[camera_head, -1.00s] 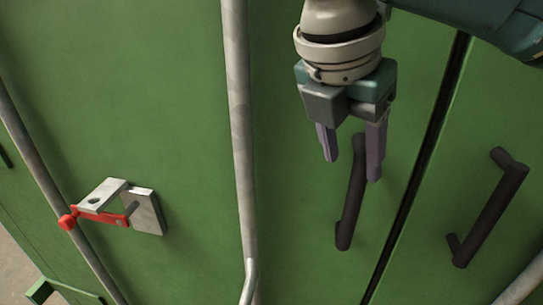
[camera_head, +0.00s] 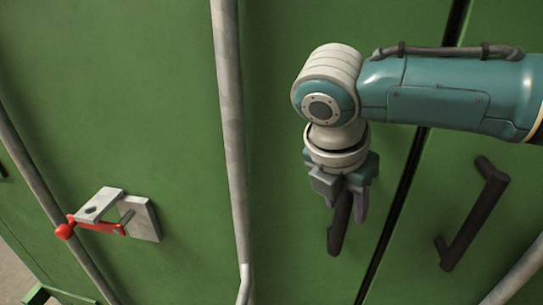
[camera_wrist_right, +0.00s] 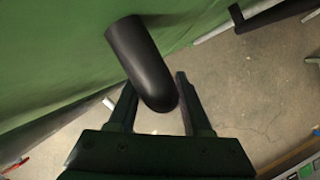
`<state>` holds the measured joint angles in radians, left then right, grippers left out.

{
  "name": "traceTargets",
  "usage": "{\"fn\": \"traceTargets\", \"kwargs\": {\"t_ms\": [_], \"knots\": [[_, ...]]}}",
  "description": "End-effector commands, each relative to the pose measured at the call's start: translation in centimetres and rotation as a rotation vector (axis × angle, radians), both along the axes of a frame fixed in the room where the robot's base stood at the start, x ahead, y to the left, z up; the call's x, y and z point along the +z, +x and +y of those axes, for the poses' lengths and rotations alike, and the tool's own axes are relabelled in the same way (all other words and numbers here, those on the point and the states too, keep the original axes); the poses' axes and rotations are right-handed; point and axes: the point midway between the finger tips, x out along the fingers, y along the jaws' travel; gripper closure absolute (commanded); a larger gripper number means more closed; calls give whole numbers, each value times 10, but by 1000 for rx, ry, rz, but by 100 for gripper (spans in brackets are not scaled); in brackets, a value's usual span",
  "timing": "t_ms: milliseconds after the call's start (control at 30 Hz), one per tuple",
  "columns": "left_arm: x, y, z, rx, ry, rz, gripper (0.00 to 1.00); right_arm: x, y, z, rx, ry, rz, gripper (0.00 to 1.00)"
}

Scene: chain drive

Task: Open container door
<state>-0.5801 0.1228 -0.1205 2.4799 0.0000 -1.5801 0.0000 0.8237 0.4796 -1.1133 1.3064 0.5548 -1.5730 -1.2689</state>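The green container door (camera_head: 285,270) fills much of the head view. A black bar handle (camera_head: 340,228) on it stands left of the dark door seam. My right gripper (camera_head: 345,207) is over the handle's upper part, with one finger on each side. In the right wrist view, the rounded handle end (camera_wrist_right: 148,68) lies between the two open fingers (camera_wrist_right: 156,84), with a gap visible on the right side. The fingers are not closed on it. A second black handle (camera_head: 472,215) is on the panel right of the seam. My left gripper is not in view.
A grey vertical rod (camera_head: 230,110) runs left of the gripped-side handle. A red lever (camera_head: 95,227) with a metal bracket (camera_head: 143,218) sits at the far left by another rod (camera_head: 45,190). Bare grey floor (camera_wrist_right: 240,85) shows in the wrist view.

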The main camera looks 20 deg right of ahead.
Motion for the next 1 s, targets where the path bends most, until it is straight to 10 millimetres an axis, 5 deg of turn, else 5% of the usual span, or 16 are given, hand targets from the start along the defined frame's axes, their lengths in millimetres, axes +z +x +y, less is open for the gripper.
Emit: {"fn": "traceTargets", "kwargs": {"t_ms": [400,1000], "knots": [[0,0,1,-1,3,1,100,0,0,0,-1,0,0,99],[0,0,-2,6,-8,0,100,1,0,0,-2,-1,1,100]]}}
